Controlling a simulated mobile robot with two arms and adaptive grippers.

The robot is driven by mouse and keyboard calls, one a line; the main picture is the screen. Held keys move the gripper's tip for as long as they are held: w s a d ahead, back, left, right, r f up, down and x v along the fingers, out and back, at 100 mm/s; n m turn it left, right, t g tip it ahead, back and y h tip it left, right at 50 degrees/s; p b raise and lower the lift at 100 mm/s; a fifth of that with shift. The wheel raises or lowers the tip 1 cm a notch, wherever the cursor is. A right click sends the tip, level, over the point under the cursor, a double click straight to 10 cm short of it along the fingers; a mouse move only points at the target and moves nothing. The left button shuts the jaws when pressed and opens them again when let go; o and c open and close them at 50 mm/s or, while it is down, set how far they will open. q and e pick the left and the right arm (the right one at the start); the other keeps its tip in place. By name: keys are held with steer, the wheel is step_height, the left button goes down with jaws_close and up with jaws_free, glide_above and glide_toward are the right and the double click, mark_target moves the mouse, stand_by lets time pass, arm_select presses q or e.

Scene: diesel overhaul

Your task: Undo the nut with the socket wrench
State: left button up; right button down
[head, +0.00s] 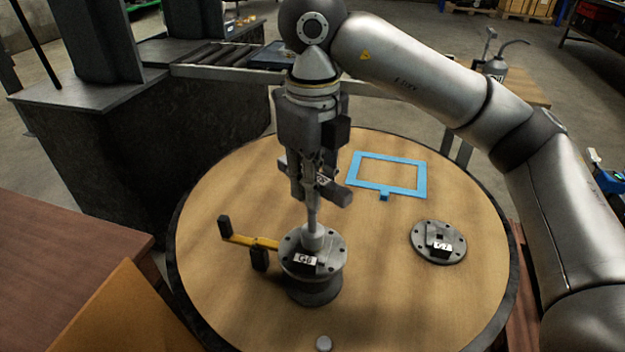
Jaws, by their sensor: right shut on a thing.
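My right gripper (318,185) comes down over the middle of the round table and is shut on the upper part of the socket wrench (312,218). The wrench stands upright. Its pale socket end (313,236) sits on the centre of a dark flanged part labelled G8 or similar (327,257). The nut is not visible; the socket covers that spot. I cannot tell whether the socket fully encloses it. My left gripper is not in view.
On the round wooden table (390,300) lie a yellow-and-black tool (250,242) beside the part, a second flange (439,243) on the right and a blue frame (422,178) behind. A small grey knob (323,343) is at the front. A dark machine (130,130) stands left.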

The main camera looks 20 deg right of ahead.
steer(key=n, duration=0.3)
steer(key=shift+n, duration=0.3)
steer(key=n, duration=0.4)
steer(key=shift+r+n, duration=0.1)
steer(key=shift+n, duration=0.2)
steer(key=n, duration=0.3)
steer(key=shift+p, duration=0.35)
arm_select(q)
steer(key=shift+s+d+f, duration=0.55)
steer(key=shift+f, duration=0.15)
arm_select(e)
steer(key=c, duration=2.1)
jaws_free()
jaws_close()
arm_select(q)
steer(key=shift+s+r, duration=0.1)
arm_select(e)
steer(key=shift+r, duration=0.15)
